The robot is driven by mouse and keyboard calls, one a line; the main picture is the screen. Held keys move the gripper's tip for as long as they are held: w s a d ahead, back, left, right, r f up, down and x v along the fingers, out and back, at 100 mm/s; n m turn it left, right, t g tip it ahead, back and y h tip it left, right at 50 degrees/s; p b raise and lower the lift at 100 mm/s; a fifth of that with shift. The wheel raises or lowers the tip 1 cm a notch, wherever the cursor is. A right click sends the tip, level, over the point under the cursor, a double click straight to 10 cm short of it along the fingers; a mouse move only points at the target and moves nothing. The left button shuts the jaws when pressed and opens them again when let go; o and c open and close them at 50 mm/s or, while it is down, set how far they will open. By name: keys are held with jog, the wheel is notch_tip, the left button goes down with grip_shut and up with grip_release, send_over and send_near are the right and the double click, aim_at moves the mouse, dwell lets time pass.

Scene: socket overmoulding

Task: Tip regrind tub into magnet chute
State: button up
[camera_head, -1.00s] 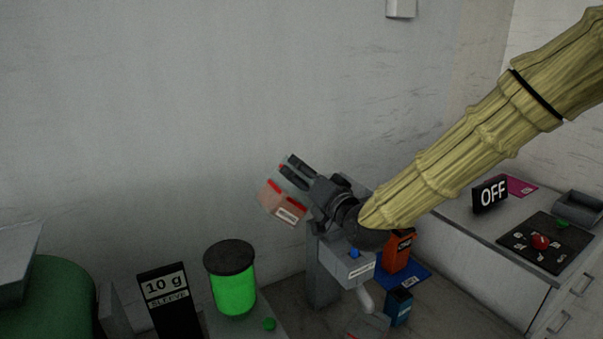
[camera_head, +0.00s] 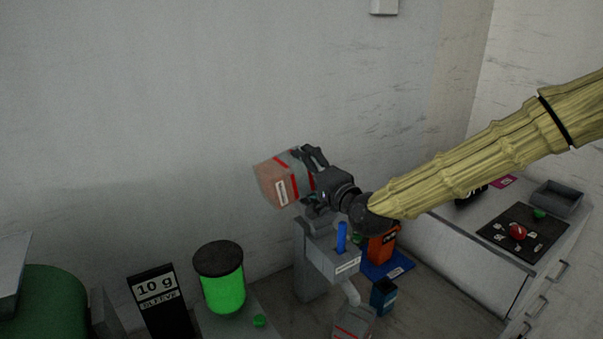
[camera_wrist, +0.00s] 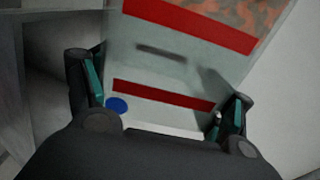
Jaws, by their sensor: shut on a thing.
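My gripper (camera_head: 312,172) is shut on the regrind tub (camera_head: 272,184), a clear tub with red bands, a white label and brownish-orange contents. The tub is tilted in the air, up and to the left of the magnet chute. In the wrist view the tub (camera_wrist: 165,68) lies between the two fingers (camera_wrist: 162,112), its orange contents at the far end. The grey magnet chute (camera_head: 318,262) stands below with a white label, a blue rod upright at its top and a pale spout low on its right. Its top is partly hidden behind my gripper.
An orange bin (camera_head: 381,248) and a small blue bin (camera_head: 384,296) stand right of the chute. A green canister (camera_head: 222,285) and a black "10 g sleeve" sign (camera_head: 158,300) stand to the left. A counter (camera_head: 480,255) with a black control panel is at right. The wall is close behind.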

jog(key=shift+w+d+r+m+b, duration=0.2)
jog(key=shift+m+b, duration=0.2)
jog(key=shift+m, duration=0.45)
jog(key=shift+w+d+r+m+b, duration=0.15)
jog(key=shift+m+b, duration=0.25)
jog(key=shift+m, duration=0.5)
jog(key=shift+w+d+r+m+b, duration=0.2)
jog(key=shift+m+b, duration=0.2)
jog(key=shift+m, duration=0.45)
jog(key=shift+s+a+f+n+b, duration=0.2)
jog(key=shift+n+b, duration=0.3)
jog(key=shift+n, duration=0.3)
jog(key=shift+s+a+r+n, duration=0.1)
jog(key=shift+s+a+n, duration=0.2)
jog(key=shift+n, duration=0.5)
jog(key=shift+w+d, duration=0.1)
jog(key=shift+b, duration=0.35)
